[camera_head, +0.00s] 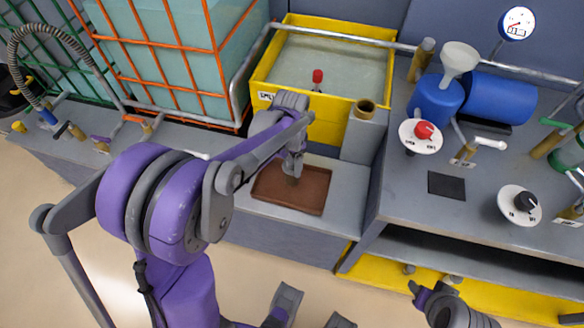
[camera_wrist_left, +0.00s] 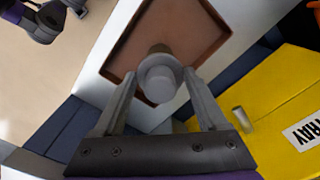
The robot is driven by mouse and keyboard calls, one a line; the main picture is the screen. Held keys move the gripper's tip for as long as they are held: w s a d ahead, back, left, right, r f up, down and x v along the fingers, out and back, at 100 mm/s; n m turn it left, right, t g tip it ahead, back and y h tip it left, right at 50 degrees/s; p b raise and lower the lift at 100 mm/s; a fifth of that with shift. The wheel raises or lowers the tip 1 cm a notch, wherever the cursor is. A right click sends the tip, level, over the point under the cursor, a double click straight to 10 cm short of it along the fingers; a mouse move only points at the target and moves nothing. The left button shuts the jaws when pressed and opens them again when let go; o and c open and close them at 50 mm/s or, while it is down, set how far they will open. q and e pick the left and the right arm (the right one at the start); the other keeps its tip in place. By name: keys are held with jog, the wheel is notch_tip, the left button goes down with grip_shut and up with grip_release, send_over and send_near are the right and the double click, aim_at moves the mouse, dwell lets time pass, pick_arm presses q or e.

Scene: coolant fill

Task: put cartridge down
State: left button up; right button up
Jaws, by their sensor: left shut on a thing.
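My left gripper (camera_head: 293,166) is shut on the cartridge (camera_head: 292,180), a small round piece with a grey top and a brownish lower part. In the left wrist view, the cartridge (camera_wrist_left: 160,78) sits between the two grey fingers. It is over the brown tray (camera_head: 310,207), inside the rim as seen in both views. I cannot tell whether its bottom touches the tray floor. Grey and purple parts of mine show at the bottom of the head view, but I cannot make out the right gripper's fingers clearly.
The tray lies on a grey ledge (camera_head: 345,190). A yellow tank (camera_head: 325,128) of pale liquid and a tan-topped post (camera_head: 362,128) stand behind. An orange-caged container (camera_head: 165,55) is at the left. The right bench holds a blue drum (camera_head: 500,98), a funnel (camera_head: 459,58) and knobs.

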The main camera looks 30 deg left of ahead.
pick_arm(q)
jog(key=shift+f, duration=1.7)
jog(key=shift+f+b, duration=0.15)
jog(key=shift+b, duration=0.2)
jog(key=o, duration=1)
